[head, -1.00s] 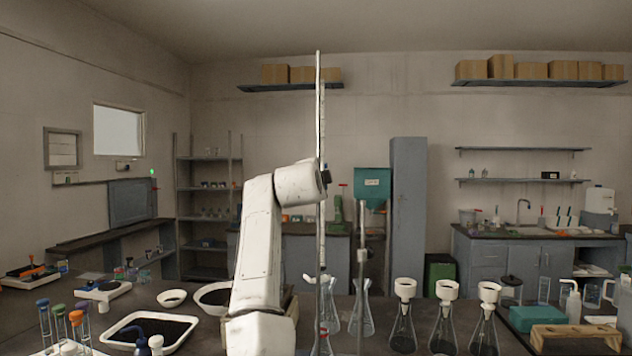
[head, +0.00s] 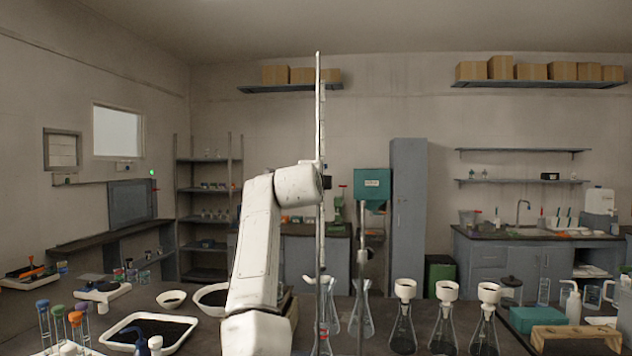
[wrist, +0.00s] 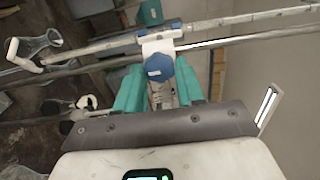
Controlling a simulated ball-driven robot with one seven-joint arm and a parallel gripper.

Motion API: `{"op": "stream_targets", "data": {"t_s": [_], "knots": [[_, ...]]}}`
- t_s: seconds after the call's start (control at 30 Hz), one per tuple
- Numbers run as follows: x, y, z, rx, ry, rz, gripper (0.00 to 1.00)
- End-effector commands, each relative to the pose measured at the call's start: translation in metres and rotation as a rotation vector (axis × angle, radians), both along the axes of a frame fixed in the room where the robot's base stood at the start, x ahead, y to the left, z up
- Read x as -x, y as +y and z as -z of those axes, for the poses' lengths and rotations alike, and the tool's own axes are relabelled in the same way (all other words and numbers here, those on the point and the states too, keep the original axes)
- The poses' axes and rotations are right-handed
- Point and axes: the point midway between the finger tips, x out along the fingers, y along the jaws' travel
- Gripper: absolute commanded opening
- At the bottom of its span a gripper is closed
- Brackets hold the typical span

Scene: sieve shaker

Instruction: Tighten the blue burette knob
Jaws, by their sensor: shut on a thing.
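The blue burette knob (wrist: 159,66) shows in the wrist view, in front of a white fitting on the burette (wrist: 240,20). The burette and a metal rod run across the top of that view. My gripper (wrist: 160,84) has teal fingers on both sides of the knob and is shut on it. In the head view the tall burette stand (head: 318,120) rises upright behind my white arm. The knob and my gripper are hidden there by my arm.
Several flasks with white funnels (head: 446,291) stand to the right of the stand. A white tray of dark grains (head: 187,346) and several capped tubes (head: 60,312) are at the left. A wooden rack (head: 575,337) and a teal box (head: 537,318) are at the right front.

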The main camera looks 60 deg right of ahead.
Motion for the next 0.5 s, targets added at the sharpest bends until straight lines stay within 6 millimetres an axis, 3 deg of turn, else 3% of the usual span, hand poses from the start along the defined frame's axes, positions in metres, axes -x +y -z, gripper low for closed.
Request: {"op": "stream_targets", "data": {"t_s": [0.03,0.07,0.1,0.3,0.5], "knots": [[0.0002,-0.0007,0.0028,-0.006,0.002,0.001,0.07],[0.0003,-0.0008,0.0028,-0.006,0.002,0.001,0.40],[0.0002,-0.0007,0.0028,-0.006,0.002,0.001,0.43],[0.0002,-0.0005,0.0016,-0.003,0.002,0.001,0.61],[0.0002,-0.0001,0.0009,-0.001,0.002,0.001,0.61]]}}
